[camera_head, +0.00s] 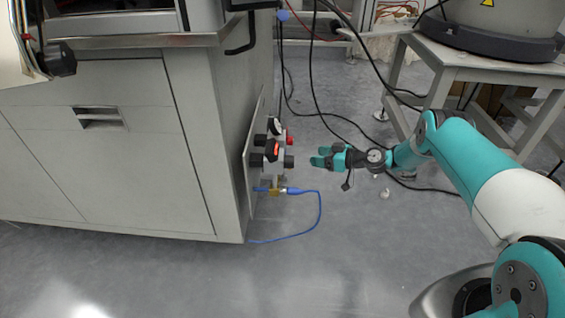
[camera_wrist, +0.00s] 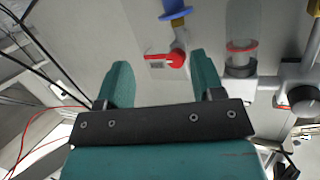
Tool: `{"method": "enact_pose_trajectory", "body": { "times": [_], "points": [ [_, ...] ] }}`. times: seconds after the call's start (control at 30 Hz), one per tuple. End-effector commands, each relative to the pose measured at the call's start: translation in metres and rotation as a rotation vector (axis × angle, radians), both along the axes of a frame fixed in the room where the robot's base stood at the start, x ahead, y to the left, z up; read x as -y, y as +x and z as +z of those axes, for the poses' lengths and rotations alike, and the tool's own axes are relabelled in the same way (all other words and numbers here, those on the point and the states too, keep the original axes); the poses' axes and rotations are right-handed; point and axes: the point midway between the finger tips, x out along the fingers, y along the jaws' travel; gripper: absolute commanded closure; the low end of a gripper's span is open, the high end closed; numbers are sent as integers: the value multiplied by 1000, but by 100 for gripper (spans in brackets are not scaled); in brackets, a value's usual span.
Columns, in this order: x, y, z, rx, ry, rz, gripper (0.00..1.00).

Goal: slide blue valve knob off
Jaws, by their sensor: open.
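A blue part, which looks like the blue valve knob (camera_wrist: 175,12), shows at the top of the wrist view, beyond the fingertips and apart from them. In the head view, blue parts sit on the brass fitting low on the cabinet's side panel, with a blue end (camera_head: 293,190) joined to a hose; I cannot tell which is the knob. My gripper (camera_head: 319,157) is open and empty, a little right of the panel's valves and above the blue end. In the wrist view, my gripper (camera_wrist: 160,62) has its fingers spread with a red part seen between them.
A red-marked valve (camera_head: 272,150) and black knobs stick out from the panel (camera_head: 252,150). A blue hose (camera_head: 320,212) loops to the floor. Black cables (camera_head: 315,85) hang behind. A table (camera_head: 470,68) stands at right. Floor in front is clear.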

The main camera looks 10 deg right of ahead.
Motion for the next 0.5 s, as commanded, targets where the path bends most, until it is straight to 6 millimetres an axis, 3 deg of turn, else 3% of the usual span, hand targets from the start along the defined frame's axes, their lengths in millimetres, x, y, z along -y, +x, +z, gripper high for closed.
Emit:
{"method": "enact_pose_trajectory", "body": {
  "times": [0.03,0.2,0.37,0.5],
  "points": [
    [4,-10,-20,49,29,-6,39],
    [10,-38,-49,206,92,-23,39],
    [12,-51,-58,272,116,-34,39],
    [10,-49,-62,281,120,-34,39]
  ]
}}
